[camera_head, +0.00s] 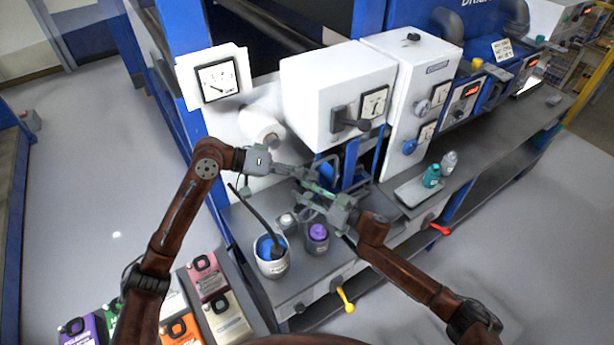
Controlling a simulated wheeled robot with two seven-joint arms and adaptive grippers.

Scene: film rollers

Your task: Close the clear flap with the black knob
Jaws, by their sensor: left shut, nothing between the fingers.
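A black knob (351,125) sticks out from the lower front of the white box unit on the blue machine. I cannot clearly make out a clear flap; a faint greenish strip (318,188) shows between my grippers, and I cannot tell whether it is the flap's edge. My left gripper (308,172) is shut and empty, pointing right, below the white box and in front of the blue frame. My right gripper (308,198) reaches in from the lower right, just below the left one. Its fingers overlap the clutter there, so its opening is unclear.
Below my grippers, the grey shelf holds a white bucket (272,262) with a dark-handled tool, a purple-capped jar (317,238) and a small jar (287,222). A tray (410,190) with bottles stands right. A white roll (259,127) is left.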

